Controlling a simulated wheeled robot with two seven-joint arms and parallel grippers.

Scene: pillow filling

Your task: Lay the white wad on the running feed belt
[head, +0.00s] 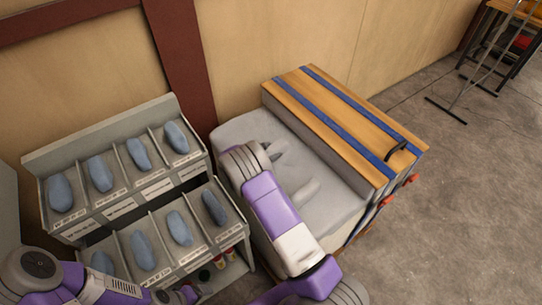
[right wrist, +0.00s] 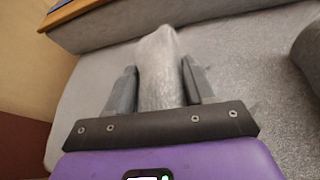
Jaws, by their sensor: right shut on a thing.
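In the right wrist view, my right gripper (right wrist: 158,85) is shut on a pale grey-white wad (right wrist: 158,60), which sticks out past the fingertips. It is over a grey fabric-like surface; whether the wad touches it I cannot tell. In the head view, my right arm reaches over the machine's grey bed (head: 235,130), and the gripper and wad are largely hidden behind the arm. No running motion of the belt can be judged. My left arm shows at the lower left; the state of its gripper cannot be made out.
A grey rack (head: 100,140) with blue wads (head: 101,174) in labelled compartments stands left of the machine. A wooden cover (head: 340,115) with blue stripes and a black handle borders the bed on the right. Open floor (head: 470,190) lies further right.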

